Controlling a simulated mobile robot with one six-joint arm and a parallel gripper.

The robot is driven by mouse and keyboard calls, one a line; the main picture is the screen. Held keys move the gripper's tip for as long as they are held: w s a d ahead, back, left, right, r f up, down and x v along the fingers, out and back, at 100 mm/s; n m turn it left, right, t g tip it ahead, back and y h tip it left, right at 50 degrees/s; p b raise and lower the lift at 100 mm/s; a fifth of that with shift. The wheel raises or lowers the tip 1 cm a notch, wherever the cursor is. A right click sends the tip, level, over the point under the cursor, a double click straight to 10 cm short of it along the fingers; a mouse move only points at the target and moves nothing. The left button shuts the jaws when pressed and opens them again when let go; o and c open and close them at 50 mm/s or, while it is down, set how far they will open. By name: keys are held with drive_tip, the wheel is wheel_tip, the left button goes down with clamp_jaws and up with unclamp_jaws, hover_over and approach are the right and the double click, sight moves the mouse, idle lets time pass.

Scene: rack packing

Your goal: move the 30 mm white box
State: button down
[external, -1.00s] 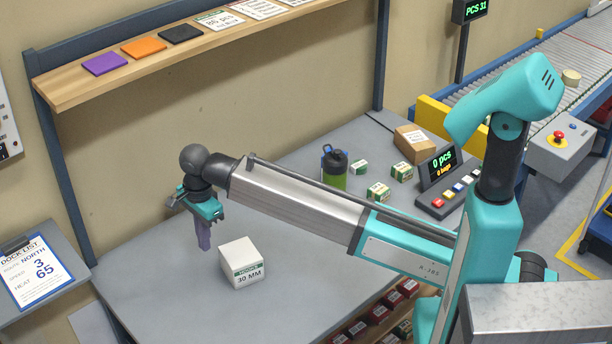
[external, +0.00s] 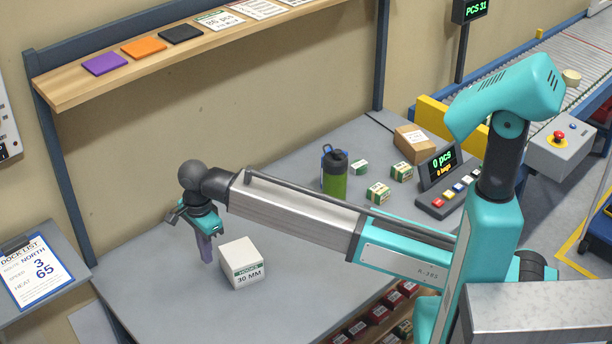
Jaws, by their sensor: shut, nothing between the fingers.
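The white box (external: 242,264) marked 30 MM stands upright on the grey table (external: 160,290), with a green band on its front. My gripper (external: 206,257) points down just to the left of the box, its purple fingers together and low beside the box's left side. Nothing shows between the fingers. Whether the fingers touch the box or the table cannot be told from this angle.
A green bottle (external: 334,172), several small green-and-white boxes (external: 378,194), a brown carton (external: 414,143) and a button console with display (external: 447,182) stand at the back right. A shelf (external: 200,50) runs above. The table's left part is clear.

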wheel_tip(320, 180, down, 6)
drive_tip(key=shift+f+p, duration=0.1)
drive_tip(key=shift+p, duration=0.55)
drive_tip(key=shift+w+d+f, duration=0.15)
drive_tip(key=shift+f, duration=0.1)
drive_tip(key=shift+w+d+p, duration=0.7)
drive_tip(key=shift+w+d, duration=0.55)
drive_tip(key=shift+w+d, duration=0.1)
drive_tip(key=w+d, duration=1.4)
drive_tip(key=shift+w+d+p, duration=0.15)
drive_tip(key=shift+p, duration=0.25)
